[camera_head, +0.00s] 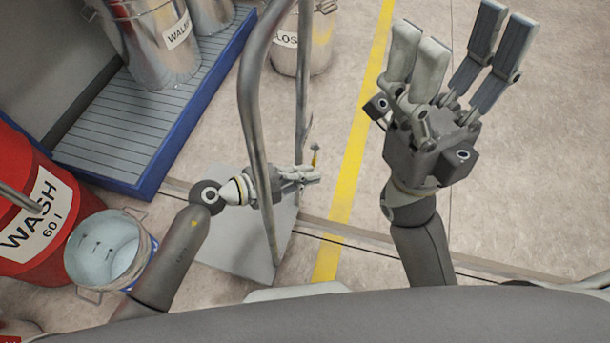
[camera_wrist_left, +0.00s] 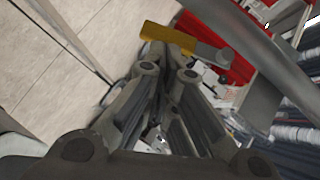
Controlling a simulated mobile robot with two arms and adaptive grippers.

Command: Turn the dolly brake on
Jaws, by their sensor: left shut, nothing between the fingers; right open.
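The dolly is a grey plate (camera_head: 238,250) with a tall bent tube handle (camera_head: 250,105), in the middle left of the head view. A small yellow-orange lever (camera_head: 314,158), probably the brake, stands beside the tube frame. In the left wrist view a yellow lever with a grey end (camera_wrist_left: 168,38) lies across the fingertips. My left gripper (camera_head: 316,177) is shut and empty, its tips close to the lever; I cannot tell if they touch. It also shows in the left wrist view (camera_wrist_left: 170,55). My right gripper (camera_head: 447,48) is open and raised, right of the dolly.
A blue-edged grated platform (camera_head: 125,135) with metal buckets (camera_head: 160,45) stands at upper left. A red WASH drum (camera_head: 30,215) and an open bucket (camera_head: 108,250) are at left. Another bucket (camera_head: 312,45) stands behind the handle. Floor with a yellow line (camera_head: 350,165) is clear.

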